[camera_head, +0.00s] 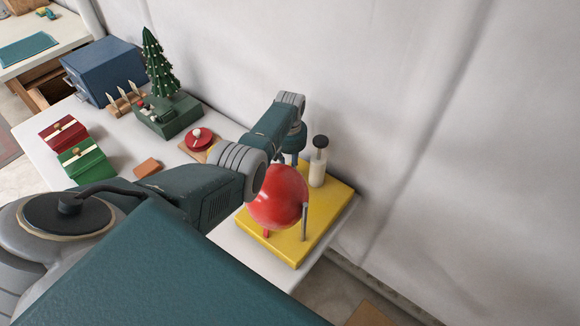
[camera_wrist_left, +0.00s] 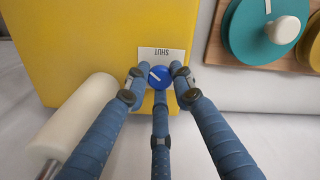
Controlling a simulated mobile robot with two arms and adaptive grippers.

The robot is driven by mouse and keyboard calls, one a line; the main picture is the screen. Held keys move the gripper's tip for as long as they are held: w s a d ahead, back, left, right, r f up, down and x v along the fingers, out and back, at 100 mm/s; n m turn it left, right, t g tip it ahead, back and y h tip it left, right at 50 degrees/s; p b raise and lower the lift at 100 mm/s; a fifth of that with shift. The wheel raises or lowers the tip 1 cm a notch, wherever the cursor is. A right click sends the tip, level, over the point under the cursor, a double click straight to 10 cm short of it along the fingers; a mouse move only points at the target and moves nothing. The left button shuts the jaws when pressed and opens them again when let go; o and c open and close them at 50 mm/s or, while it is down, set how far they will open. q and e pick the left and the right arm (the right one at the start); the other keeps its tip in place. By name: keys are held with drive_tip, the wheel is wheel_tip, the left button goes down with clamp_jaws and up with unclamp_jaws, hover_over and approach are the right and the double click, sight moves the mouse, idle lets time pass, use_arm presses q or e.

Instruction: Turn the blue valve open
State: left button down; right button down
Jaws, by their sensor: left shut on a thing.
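The blue valve (camera_wrist_left: 158,77) is a small round knob with a white line on it. It sits at the edge of the yellow base (camera_wrist_left: 85,45), beside a white label (camera_wrist_left: 162,55) reading SHUT, upside down in the left wrist view. My left gripper (camera_wrist_left: 157,86) is shut on the valve, its fingers around the knob. In the head view the yellow base (camera_head: 336,209) carries a red balloon (camera_head: 279,197) and a white cylinder with a black knob (camera_head: 318,162). My left arm and the balloon hide the valve there. My right gripper is not in view.
A red disc on a wooden board (camera_head: 198,138), a small Christmas tree (camera_head: 160,65), a blue box (camera_head: 105,70) and red and green boxes (camera_head: 83,165) stand on the white table. A teal disc (camera_wrist_left: 262,28) lies near the gripper. A pale wall is behind.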

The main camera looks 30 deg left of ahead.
sight(290, 170)
use_arm(q)
drive_tip(key=n, duration=0.3)
drive_tip(key=shift+n, duration=0.4)
drive_tip(key=shift+n+p, duration=0.3)
drive_tip(key=shift+n, duration=1.9)
drive_tip(key=c, duration=1.5)
unclamp_jaws()
drive_tip(key=shift+o, duration=0.2)
drive_tip(key=shift+r, duration=0.15)
wheel_tip(290, 170, up, 12)
